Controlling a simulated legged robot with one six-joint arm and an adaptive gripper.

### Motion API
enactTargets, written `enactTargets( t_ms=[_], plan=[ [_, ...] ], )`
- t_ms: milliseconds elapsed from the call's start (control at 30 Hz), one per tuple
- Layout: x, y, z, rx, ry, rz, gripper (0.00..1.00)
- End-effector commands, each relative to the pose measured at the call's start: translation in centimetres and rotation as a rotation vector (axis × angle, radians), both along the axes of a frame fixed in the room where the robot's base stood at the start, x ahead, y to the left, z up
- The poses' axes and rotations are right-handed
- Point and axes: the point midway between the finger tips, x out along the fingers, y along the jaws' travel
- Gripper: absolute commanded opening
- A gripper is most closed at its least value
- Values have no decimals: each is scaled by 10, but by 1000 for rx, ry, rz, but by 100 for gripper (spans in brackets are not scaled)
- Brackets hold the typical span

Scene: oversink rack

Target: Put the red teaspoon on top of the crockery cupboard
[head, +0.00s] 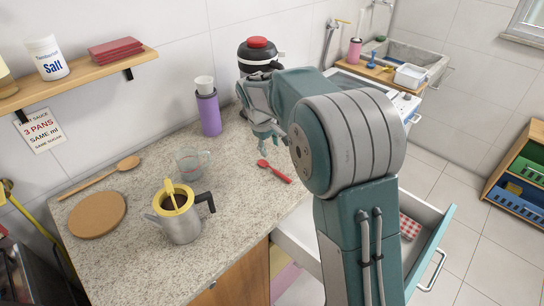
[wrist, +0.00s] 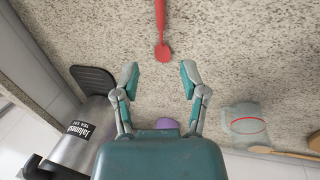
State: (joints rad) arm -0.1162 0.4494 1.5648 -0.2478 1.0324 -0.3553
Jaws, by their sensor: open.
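The red teaspoon (head: 274,171) lies flat on the speckled counter, near its front edge. In the wrist view the teaspoon (wrist: 161,25) points away from me, its bowl end just beyond the gap between my fingertips. My gripper (head: 264,134) is above the counter, behind the teaspoon in the head view. In the wrist view my gripper (wrist: 159,75) has its two fingers spread with nothing between them. I cannot pick out the crockery cupboard in either view.
A metal pot (head: 183,226) with a yellow lid, a glass cup (head: 191,163) and a purple bottle (head: 209,113) stand to the left. A dark appliance with a red top (head: 257,42) stands behind my gripper. A drawer (head: 432,245) is open below. Counter around the teaspoon is clear.

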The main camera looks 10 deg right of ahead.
Motion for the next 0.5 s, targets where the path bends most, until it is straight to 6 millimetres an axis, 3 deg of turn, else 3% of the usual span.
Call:
enactTargets(
  t_ms=[233, 500],
  plan=[
    [-12, 0, 21, 12, -16, -19, 55],
    [-66, -10, 66, 71, -93, -112, 55]
  ],
)
